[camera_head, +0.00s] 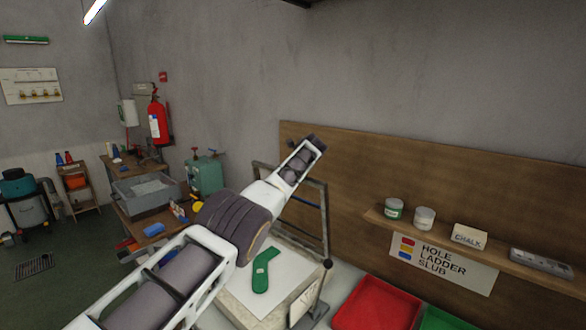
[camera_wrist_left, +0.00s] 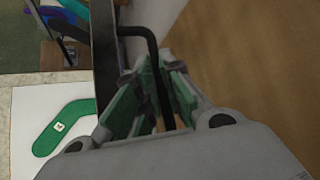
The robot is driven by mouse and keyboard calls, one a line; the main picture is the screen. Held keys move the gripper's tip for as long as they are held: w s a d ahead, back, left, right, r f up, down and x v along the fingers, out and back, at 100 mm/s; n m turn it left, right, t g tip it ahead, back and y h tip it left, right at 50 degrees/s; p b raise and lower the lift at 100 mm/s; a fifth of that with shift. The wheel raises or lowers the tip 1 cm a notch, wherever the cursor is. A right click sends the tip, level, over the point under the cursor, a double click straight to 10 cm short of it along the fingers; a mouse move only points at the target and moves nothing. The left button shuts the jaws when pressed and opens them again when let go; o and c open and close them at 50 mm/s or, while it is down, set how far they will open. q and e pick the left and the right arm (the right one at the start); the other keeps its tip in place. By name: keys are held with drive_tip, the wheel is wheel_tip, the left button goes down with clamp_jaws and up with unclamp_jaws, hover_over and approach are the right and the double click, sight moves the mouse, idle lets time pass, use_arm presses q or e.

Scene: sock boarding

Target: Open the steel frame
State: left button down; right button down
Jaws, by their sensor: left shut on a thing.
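The steel frame (camera_head: 326,222) stands raised, tilted up behind a white board (camera_head: 290,292) on a pale block. A green sock-shaped piece (camera_head: 263,270) lies flat on the board; it also shows in the left wrist view (camera_wrist_left: 64,126). In the left wrist view, a dark frame bar (camera_wrist_left: 104,45) runs down beside a thin black bent handle (camera_wrist_left: 152,48). My left gripper (camera_wrist_left: 158,98) has its green-padded fingers closed around the handle. In the head view my left arm crosses in front of part of the frame, and the fingertips are hard to make out. My right gripper is not in view.
A red tray (camera_head: 378,305) and a green tray (camera_head: 447,320) sit right of the block. A wooden backboard (camera_head: 400,180) rises close behind the frame, with a shelf (camera_head: 480,244) holding jars and chalk. A grey crate (camera_head: 147,189) stands at left.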

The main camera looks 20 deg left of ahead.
use_arm(q)
drive_tip(key=shift+w+d, duration=0.15)
drive_tip(key=shift+d, duration=0.15)
drive_tip(key=c, duration=1.8)
unclamp_jaws()
drive_tip(key=shift+f, duration=0.1)
drive_tip(key=shift+w+f, duration=0.1)
